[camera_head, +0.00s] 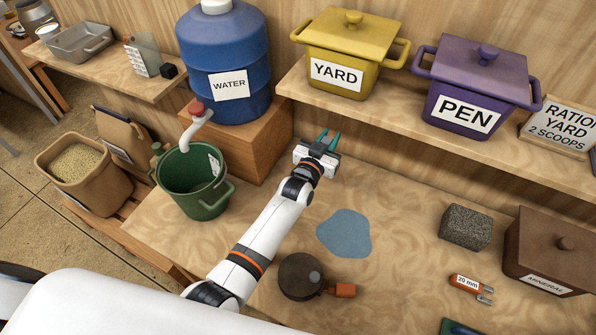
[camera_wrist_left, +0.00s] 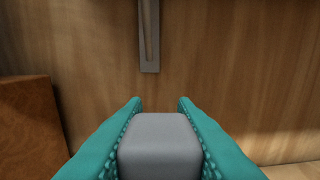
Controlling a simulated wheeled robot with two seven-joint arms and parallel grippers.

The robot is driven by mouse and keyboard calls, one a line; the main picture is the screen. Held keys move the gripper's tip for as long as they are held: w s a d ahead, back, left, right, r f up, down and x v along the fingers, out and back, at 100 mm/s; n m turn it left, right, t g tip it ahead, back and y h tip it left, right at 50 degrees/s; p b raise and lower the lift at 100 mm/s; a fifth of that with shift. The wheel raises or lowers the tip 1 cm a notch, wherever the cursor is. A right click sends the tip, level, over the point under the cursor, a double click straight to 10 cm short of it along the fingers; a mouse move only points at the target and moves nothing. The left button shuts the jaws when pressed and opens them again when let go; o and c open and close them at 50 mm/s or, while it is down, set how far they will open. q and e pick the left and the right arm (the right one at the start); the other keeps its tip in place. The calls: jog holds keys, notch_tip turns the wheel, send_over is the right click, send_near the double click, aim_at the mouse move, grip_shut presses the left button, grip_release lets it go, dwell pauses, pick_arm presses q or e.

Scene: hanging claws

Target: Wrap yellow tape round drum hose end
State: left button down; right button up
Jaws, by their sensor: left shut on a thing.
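The blue drum (camera_head: 222,55) labelled WATER stands on a wooden block. A red tap (camera_head: 196,108) sits at its lower front, and a short white hose (camera_head: 188,138) bends down from it. The hose's lower end is over or in the green bucket (camera_head: 192,192); I cannot tell which. I see no yellow tape in either view. My left gripper (camera_head: 328,139) is right of the drum, near the back wall and apart from the hose. In the left wrist view its teal fingers (camera_wrist_left: 160,104) are shut on a smooth grey block (camera_wrist_left: 160,140). My right gripper is not in view.
A yellow YARD pot (camera_head: 352,45) and a purple PEN pot (camera_head: 478,80) stand on the shelf. On the counter are a blue patch (camera_head: 344,234), a dark round object (camera_head: 300,278), a grey stone block (camera_head: 466,226) and an orange 20 mm piece (camera_head: 467,284). The counter's middle is mostly clear.

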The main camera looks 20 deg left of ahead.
pick_arm(q)
notch_tip(320, 180, up, 6)
jog(key=d+p, duration=0.1)
jog(key=p, duration=0.4)
jog(key=shift+w, duration=0.1)
dwell(0.4)
jog(key=s+a+f+n+y+b, duration=0.1)
jog(key=s+a+f+b, duration=0.15)
jog(key=s, duration=0.35)
jog(key=s+a+f+y+b, duration=0.1)
jog(key=s+a+f+b, duration=0.15)
jog(key=s, duration=0.45)
jog(key=s+a+r+y+b, duration=0.1)
jog(key=s+a+r+b, duration=0.1)
jog(key=s, duration=0.5)
jog(key=s+a+r+n+b, duration=0.1)
jog(key=s+a+r+b, duration=0.2)
jog(key=s, duration=0.4)
jog(key=shift+s+a+t+y+b, duration=0.3)
jog(key=shift+a+y+b, duration=0.15)
jog(key=shift+a, duration=0.6)
jog(key=shift+f, duration=0.1)
